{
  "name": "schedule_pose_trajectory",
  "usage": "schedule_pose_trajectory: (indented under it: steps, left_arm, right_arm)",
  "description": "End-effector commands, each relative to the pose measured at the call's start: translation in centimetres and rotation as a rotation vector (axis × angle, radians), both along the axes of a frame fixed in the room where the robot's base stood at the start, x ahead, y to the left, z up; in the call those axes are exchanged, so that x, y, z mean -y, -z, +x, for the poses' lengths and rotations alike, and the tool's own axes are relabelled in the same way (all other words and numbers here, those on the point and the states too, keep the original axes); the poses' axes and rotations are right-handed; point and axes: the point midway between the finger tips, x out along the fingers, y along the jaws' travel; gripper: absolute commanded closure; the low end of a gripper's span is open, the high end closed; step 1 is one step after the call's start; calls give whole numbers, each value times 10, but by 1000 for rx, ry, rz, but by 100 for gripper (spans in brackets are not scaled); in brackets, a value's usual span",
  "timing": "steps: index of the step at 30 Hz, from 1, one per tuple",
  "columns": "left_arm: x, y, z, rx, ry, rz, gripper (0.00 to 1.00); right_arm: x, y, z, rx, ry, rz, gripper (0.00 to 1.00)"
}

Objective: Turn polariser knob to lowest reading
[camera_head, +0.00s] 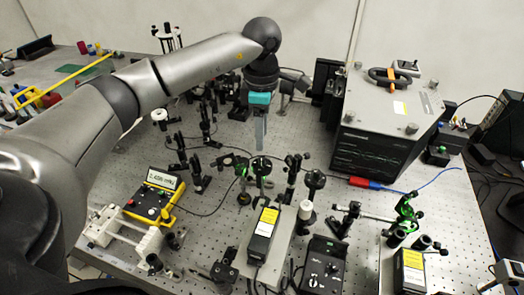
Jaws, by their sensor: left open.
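My left gripper (260,140) comes in from the upper left and points down above the optical table (222,232), with a teal band above its fingers. No object shows between them. Below it stands a small green-and-black mount with a round dark knob (262,166); a gap seems to separate it from the fingers. I cannot tell for certain which mount is the polariser. A yellow-edged meter (154,200) at the left has a lit display that seems to read about 2.4; the finer digits are unclear. My right gripper is not in view.
Several black post mounts (291,180) crowd the middle. Yellow-labelled boxes (264,232) stand at the front, beside a black control box (324,266). A large dark instrument (385,125) stands at the back right.

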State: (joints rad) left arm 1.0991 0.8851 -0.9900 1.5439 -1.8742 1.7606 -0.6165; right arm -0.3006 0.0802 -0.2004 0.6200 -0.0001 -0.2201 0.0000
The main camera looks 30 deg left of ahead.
Motion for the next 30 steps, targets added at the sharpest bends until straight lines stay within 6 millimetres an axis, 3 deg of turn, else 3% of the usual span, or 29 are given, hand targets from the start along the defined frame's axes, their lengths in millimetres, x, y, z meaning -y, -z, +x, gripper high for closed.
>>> schedule_pose_trajectory:
  steps: [3,9,15,23,30]
  left_arm:
    - [1,25,-1,-5,1,-1,47]
    - [1,55,0,-1,0,-2,47]
    - [1,68,0,0,1,-1,47]
    - [1,69,0,1,1,-2,47]
    - [1,68,0,2,1,-1,74]
  right_arm:
    - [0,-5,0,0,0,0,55]
    - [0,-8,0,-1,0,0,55]
    - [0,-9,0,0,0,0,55]
    - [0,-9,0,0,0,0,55]
    - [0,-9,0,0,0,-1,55]
